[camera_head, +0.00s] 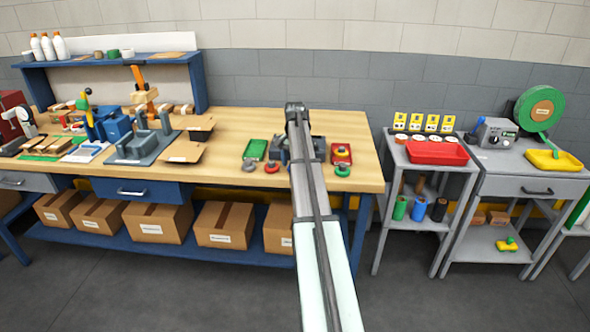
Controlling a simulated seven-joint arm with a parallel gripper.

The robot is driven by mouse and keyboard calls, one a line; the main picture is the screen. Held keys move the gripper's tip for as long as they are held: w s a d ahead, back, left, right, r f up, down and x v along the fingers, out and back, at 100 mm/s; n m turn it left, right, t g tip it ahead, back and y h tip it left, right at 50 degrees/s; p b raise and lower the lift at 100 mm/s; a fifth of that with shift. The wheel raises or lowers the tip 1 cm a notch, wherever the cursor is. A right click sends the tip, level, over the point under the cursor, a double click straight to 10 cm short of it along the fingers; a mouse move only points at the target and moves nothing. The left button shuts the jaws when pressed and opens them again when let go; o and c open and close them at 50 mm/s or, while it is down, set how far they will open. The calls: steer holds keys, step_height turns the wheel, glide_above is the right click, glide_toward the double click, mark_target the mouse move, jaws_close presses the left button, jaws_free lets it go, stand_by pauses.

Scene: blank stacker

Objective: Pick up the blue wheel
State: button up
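I cannot make out a clearly blue wheel in the head view. Small round wheel-like parts lie on the wooden workbench (232,130): a dark one (249,166) whose colour is hard to tell, a red one (272,168), and a green one (342,171). They lie by a green tray (255,150) and a red tray (341,154). My gripper (296,106) is above the back of the bench, beyond these parts. Its fingers are too small and dark to show whether they are open. My arm hides part of the bench and a grey fixture (318,146).
A grey press-like fixture (143,145) and cardboard trays (186,150) stand left of the parts. A grey cart (400,160) with a red bin (437,152) is to the right. Cardboard boxes (225,224) sit under the bench. Bare wood lies behind the parts.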

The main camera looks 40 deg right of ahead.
steer(key=c, duration=1)
steer(key=shift+r, duration=0.15)
step_height(320, 180, up, 10)
steer(key=shift+f, duration=0.1)
